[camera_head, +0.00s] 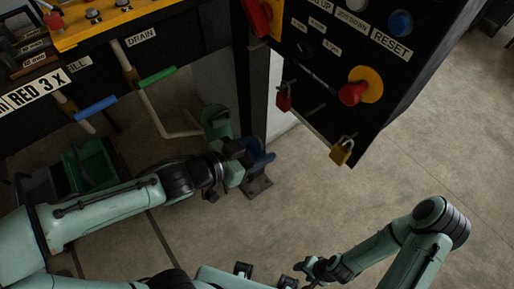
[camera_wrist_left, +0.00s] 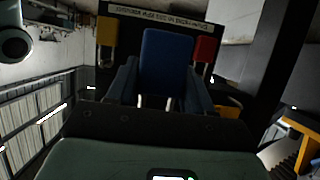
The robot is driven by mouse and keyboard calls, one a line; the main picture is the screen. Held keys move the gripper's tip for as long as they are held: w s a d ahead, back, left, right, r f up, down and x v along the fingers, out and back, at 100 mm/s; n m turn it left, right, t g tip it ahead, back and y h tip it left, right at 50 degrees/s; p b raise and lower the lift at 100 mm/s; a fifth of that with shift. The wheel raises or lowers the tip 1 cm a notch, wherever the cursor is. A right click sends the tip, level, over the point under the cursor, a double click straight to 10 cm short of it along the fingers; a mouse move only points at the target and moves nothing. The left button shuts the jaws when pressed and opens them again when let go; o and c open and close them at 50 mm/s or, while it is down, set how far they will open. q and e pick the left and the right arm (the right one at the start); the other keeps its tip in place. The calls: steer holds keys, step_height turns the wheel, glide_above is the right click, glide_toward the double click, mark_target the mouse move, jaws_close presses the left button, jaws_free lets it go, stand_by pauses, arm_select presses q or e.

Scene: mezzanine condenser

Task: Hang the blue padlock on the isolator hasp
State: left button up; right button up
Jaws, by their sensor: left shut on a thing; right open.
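The blue padlock (camera_wrist_left: 167,55) is between the two fingers of my left gripper (camera_wrist_left: 165,88), which is shut on it. In the head view my left gripper (camera_head: 258,160) is low, left of and below the control panel, apart from it. The padlock is hard to tell from the dark fingers there. My right gripper (camera_head: 312,268) is open and empty at the bottom, over the floor.
On the panel (camera_head: 393,88) a red padlock (camera_head: 284,101) and a yellow padlock (camera_head: 342,150) hang near the lower edge. Pipes with a green handle (camera_head: 157,77) and a blue handle (camera_head: 95,108) are at left. A dark post (camera_head: 252,95) stands behind my left gripper. Floor below the panel is clear.

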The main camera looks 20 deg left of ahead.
mark_target(252, 155)
arm_select(q)
steer(key=shift+s+a, duration=0.15)
steer(key=shift+s, duration=0.3)
steer(key=shift+s+a+b, duration=0.5)
steer(key=shift+s+b, duration=0.1)
steer(key=shift+s, duration=0.05)
steer(key=shift+s+a+b, duration=0.25)
steer(key=shift+a+b, duration=0.1)
steer(key=shift+b, duration=0.05)
steer(key=shift+s+a+b, duration=0.4)
steer(key=shift+s+b, duration=0.2)
steer(key=shift+s, duration=0.05)
steer(key=shift+s+a+r, duration=0.15)
steer(key=shift+s+a, duration=0.65)
steer(key=shift+s, duration=0.25)
arm_select(e)
steer(key=s+f, duration=0.1)
steer(key=f, duration=0.1)
steer(key=s+f, duration=0.1)
steer(key=f, duration=0.1)
steer(key=shift+s, duration=0.1)
arm_select(q)
steer(key=shift+w, duration=0.15)
arm_select(e)
steer(key=shift+a, duration=0.1)
